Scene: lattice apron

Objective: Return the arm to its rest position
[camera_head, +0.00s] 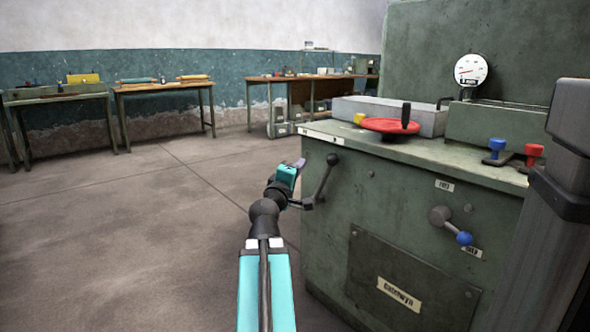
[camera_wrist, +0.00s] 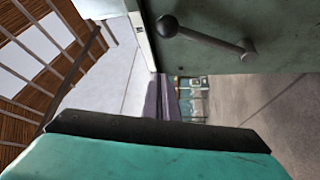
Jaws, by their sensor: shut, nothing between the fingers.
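My gripper (camera_head: 300,163) is at the end of my teal and black arm, which reaches forward from the bottom of the head view. It is beside the left end of the green machine cabinet (camera_head: 330,240). In the wrist view my gripper's grey-purple fingers (camera_wrist: 163,100) are together with nothing held. A dark lever with a ball knob (camera_head: 333,159) on the cabinet's side is just right of my gripper. This lever also shows at the top of the wrist view (camera_wrist: 205,38). Whether the gripper touches the lever, I cannot tell.
On the cabinet are a red handwheel (camera_head: 390,126), a dial gauge (camera_head: 470,70), and blue (camera_head: 496,148) and red (camera_head: 534,153) knobs. A grey lever with a blue end (camera_head: 464,238) is on its front. Workbenches (camera_head: 165,87) line the far wall. The floor (camera_head: 120,230) at left is clear.

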